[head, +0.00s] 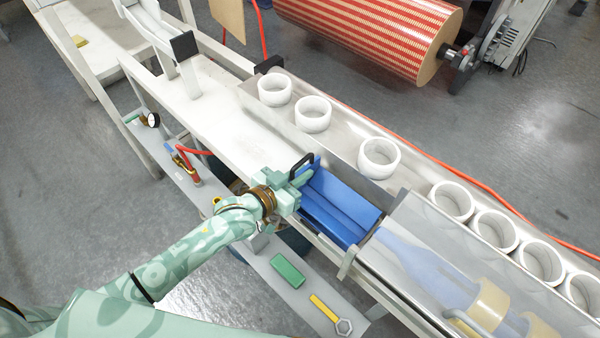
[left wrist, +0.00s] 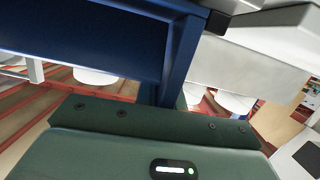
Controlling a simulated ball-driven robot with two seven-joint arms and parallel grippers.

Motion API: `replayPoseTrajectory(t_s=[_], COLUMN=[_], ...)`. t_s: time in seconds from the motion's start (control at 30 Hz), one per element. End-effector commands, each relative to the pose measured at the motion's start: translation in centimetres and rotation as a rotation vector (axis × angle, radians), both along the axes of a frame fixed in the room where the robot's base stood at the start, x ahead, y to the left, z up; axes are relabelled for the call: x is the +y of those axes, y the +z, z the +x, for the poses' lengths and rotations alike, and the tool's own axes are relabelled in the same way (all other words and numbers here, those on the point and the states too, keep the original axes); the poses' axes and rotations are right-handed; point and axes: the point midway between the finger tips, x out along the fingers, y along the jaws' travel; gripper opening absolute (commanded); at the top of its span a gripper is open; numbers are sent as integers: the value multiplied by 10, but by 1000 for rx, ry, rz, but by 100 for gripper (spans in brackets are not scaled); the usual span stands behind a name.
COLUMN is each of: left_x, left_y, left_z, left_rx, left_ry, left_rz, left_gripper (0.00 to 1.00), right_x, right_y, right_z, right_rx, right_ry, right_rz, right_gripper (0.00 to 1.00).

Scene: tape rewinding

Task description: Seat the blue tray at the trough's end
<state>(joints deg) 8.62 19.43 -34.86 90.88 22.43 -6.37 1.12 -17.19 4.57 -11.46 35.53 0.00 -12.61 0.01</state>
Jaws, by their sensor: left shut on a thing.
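The blue tray (head: 340,207) lies lengthwise on the pale bench, its right end close to the near end of the trough (head: 415,262). The trough shows blue under a clear cover, with tan rolls (head: 490,303) in it. I cannot tell whether tray and trough touch. My left gripper (head: 303,178) is shut on the tray's left end, beside a black handle (head: 301,164). In the left wrist view the tray's blue wall (left wrist: 90,40) fills the upper left, close above the gripper's dark green body. The grip itself is partly hidden. My right gripper is not in view.
Several white rings (head: 379,157) stand along a metal ledge behind the tray. A low shelf in front holds a green block (head: 287,270), a yellow wrench (head: 330,314) and a red-handled tool (head: 187,165). The bench left of the tray (head: 220,125) is clear.

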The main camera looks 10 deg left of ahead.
Motion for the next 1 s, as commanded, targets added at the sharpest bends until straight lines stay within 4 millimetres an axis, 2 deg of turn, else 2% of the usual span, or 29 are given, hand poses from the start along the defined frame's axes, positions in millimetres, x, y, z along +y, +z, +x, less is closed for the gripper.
replayPoseTrajectory(t_s=[0.4, 0.43, 0.5, 0.87, 1.0], left_x=[0, 0, 0, 0, 5], left_y=[-1, -1, -1, -2, 0], left_z=[0, 0, 0, 0, -6], left_rx=[-1, -1, -1, 0, 1], left_ry=[0, 0, 0, 0, 0], left_rz=[-2, -2, -2, 1, 3], left_gripper=[0, 19, 36, 36, 36], right_x=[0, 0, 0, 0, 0], right_y=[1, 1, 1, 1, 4], right_z=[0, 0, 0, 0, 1], right_rx=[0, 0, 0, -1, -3], right_ry=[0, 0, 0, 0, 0], right_rz=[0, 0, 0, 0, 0], right_gripper=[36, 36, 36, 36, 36])
